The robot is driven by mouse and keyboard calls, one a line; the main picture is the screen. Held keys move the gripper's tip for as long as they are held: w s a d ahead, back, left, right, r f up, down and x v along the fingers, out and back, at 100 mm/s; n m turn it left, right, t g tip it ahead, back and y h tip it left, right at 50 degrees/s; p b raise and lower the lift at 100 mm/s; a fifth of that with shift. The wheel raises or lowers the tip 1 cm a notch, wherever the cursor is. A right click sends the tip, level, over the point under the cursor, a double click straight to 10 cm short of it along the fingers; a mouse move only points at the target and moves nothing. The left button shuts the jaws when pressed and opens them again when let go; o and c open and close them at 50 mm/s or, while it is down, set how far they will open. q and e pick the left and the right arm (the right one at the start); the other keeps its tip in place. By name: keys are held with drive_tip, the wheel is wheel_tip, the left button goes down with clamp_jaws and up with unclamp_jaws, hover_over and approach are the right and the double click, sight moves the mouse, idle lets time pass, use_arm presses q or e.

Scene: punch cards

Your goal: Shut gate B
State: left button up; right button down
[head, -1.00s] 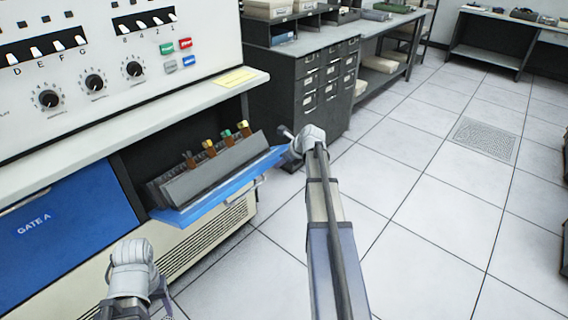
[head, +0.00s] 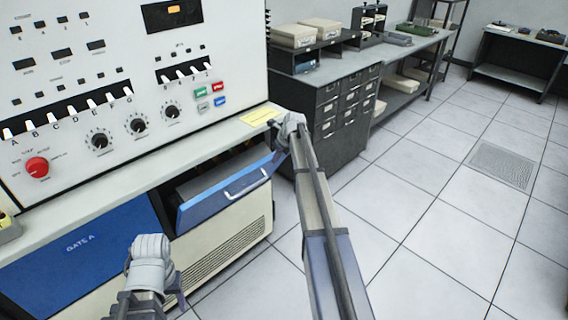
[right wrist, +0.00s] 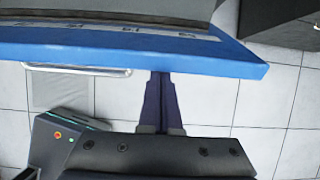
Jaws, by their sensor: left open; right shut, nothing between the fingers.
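Gate B (head: 225,195) is the blue panel with a pale bar handle (head: 246,182), right of the shut blue gate A (head: 60,265). It is tilted part way up, with the opening still showing behind its upper edge. In the right wrist view, the blue gate (right wrist: 130,45) spans the top, with its handle (right wrist: 77,69) at left. My right gripper (right wrist: 160,75) is shut and empty, its tips at the gate's edge; contact is unclear.
The console's pale ledge (head: 225,130) runs above the gates, with a yellow card (head: 260,117) on it. A dark drawer cabinet (head: 335,115) stands right of the console. The tiled floor (head: 400,210) to the right is clear.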

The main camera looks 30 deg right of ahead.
use_arm(q)
wheel_tip(320, 180, up, 4)
drive_tip(key=p, duration=0.3)
drive_tip(key=shift+f, duration=0.15)
use_arm(e)
drive_tip(key=w+r, duration=0.1)
drive_tip(key=w, duration=0.1)
drive_tip(key=w+a+r, duration=0.1)
drive_tip(key=w, duration=0.1)
drive_tip(key=w+r, duration=0.1)
drive_tip(key=w, duration=0.1)
drive_tip(key=shift+a+r, duration=0.35)
